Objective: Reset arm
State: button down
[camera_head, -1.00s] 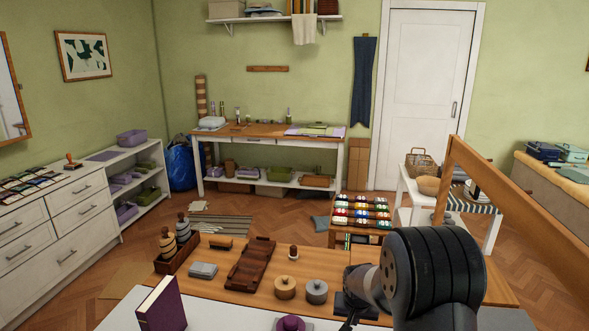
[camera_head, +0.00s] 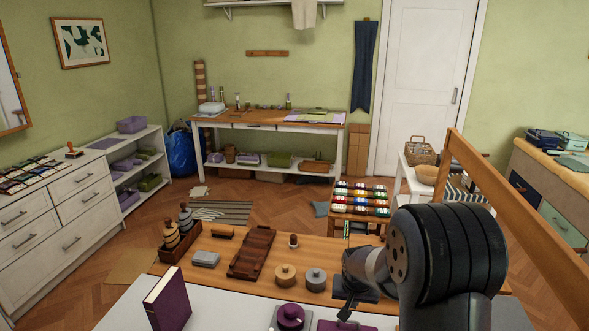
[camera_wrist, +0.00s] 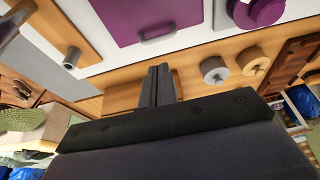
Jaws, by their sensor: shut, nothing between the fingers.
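My gripper (camera_head: 345,312) is partly visible in the head view, low at the near wooden table's right part, beside my large black arm joint. In the wrist view my gripper (camera_wrist: 158,70) shows its two fingers together, with nothing between them. It points over the wooden table (camera_wrist: 125,97) and appears apart from the objects there. A grey round lidded pot (camera_head: 316,279) and a tan one (camera_head: 286,275) stand to its left. A purple case (camera_wrist: 150,15) with a handle lies beyond the fingers in the wrist view.
A purple book (camera_head: 168,300) stands upright on the white surface, near a purple round-knobbed object (camera_head: 290,317). A wooden frame bar (camera_head: 520,215) slants at right. Floor beyond the table is partly open.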

jog(key=b+v, duration=0.1)
jog(key=v, duration=0.7)
jog(key=shift+r, duration=0.35)
